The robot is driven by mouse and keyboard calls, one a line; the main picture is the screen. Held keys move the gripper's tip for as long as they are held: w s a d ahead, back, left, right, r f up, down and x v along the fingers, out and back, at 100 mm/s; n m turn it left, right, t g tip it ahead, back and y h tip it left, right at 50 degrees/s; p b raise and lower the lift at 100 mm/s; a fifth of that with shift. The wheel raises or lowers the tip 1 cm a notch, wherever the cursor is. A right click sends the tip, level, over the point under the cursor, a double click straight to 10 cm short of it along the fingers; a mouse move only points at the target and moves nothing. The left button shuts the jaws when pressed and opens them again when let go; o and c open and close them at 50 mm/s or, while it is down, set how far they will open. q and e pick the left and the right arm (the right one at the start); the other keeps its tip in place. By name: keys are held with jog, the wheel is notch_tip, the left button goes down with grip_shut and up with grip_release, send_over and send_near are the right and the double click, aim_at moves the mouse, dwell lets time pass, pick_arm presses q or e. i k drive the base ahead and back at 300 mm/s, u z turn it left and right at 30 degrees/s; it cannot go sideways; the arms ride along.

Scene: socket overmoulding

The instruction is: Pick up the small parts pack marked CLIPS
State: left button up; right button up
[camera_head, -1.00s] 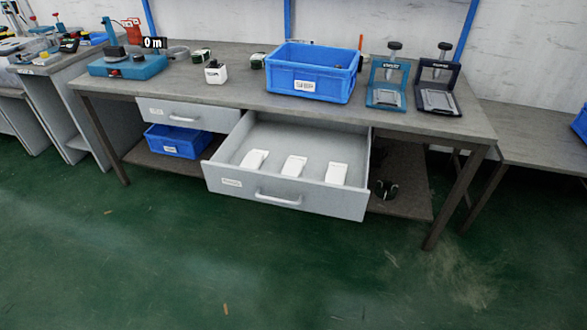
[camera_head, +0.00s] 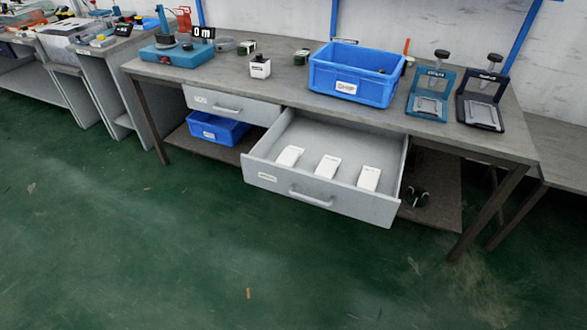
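Three small white packs lie in a row on the floor of the open grey drawer (camera_head: 290,189) under the workbench: a left pack (camera_head: 290,156), a middle pack (camera_head: 328,166) and a right pack (camera_head: 369,178). Their markings are too small to read, so I cannot tell which one says CLIPS. The packs are apart from one another. Neither of my grippers shows in the head view.
On the grey bench (camera_head: 290,84) stand a blue bin (camera_head: 348,91), a teal fixture (camera_head: 428,103), a dark fixture (camera_head: 482,111) and a teal device (camera_head: 182,55). Another drawer (camera_head: 230,106) is shut. A blue crate (camera_head: 216,130) sits on the lower shelf. The green floor in front is clear.

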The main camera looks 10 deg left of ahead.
aim_at(328, 166)
jog(key=u, duration=1.55)
jog(key=i, duration=3.3)
jog(key=z, duration=3.45)
jog(key=i, duration=0.45)
jog(key=u, duration=0.05)
